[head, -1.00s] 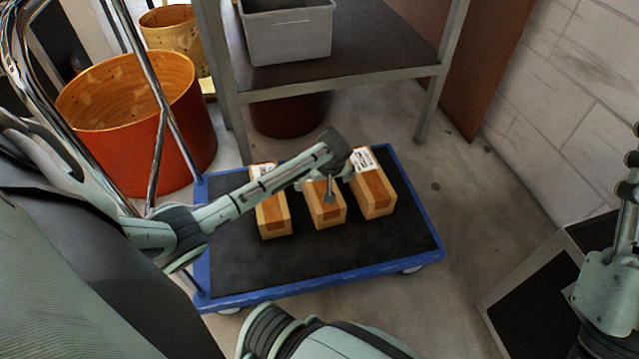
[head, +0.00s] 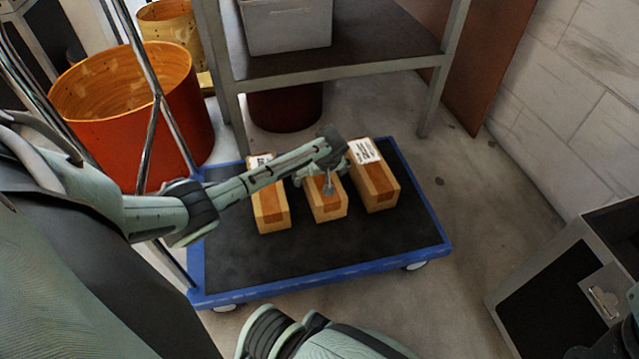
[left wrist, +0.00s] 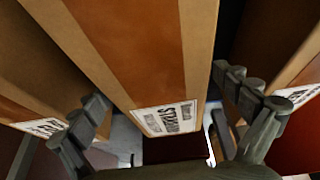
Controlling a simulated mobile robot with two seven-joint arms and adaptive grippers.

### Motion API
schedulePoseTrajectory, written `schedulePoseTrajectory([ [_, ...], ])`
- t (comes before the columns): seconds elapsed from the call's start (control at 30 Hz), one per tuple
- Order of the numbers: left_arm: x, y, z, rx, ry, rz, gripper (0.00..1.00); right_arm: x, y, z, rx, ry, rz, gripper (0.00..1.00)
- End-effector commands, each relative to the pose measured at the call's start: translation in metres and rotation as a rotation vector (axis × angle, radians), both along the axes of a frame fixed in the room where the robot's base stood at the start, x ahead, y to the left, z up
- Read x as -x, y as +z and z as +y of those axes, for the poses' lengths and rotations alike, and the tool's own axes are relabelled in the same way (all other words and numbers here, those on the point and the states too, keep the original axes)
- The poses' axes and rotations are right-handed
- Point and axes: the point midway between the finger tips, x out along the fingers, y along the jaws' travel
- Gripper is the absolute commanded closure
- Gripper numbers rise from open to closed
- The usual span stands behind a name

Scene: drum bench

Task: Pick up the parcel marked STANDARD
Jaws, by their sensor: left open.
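Three brown parcels with orange-brown tape lie in a row on a black-topped blue trolley (head: 255,262): a left one (head: 271,213), a middle one (head: 328,209) and a right one (head: 377,187). White labels show on the left and right parcels. My left gripper (head: 325,184) is open above the middle parcel. In the left wrist view the middle parcel (left wrist: 150,50) lies between my open left gripper's fingers (left wrist: 165,118), with its white label (left wrist: 166,118) facing the camera. The label print is too blurred to read surely as STANDARD. My right gripper is not in view.
A metal shelf with a grey bin (head: 287,27) stands behind the trolley. An orange drum shell (head: 130,110) is at left, near chrome stand tubes. A grey-edged case (head: 560,262) stands at lower right. The front of the trolley top is clear.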

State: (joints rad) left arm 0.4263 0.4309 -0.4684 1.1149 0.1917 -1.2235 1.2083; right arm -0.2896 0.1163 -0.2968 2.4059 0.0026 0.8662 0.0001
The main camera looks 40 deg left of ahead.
Motion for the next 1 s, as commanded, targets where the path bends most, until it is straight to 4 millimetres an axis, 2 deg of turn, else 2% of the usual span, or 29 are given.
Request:
schedulePoseTrajectory([
  [0.1,-0.0001,0.0008,-0.0001,0.000,0.000,0.000,0.00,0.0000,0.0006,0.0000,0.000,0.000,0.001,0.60],
  [0.7,0.0003,0.0006,-0.0001,0.000,-0.001,0.000,0.74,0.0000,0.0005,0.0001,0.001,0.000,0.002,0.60],
  [0.9,-0.0009,0.0024,0.0001,0.000,-0.001,-0.003,0.75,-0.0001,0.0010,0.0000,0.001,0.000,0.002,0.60],
  [1.0,-0.0012,0.0094,-0.0001,0.000,-0.001,-0.003,0.75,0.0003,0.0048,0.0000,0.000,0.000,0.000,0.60],
])
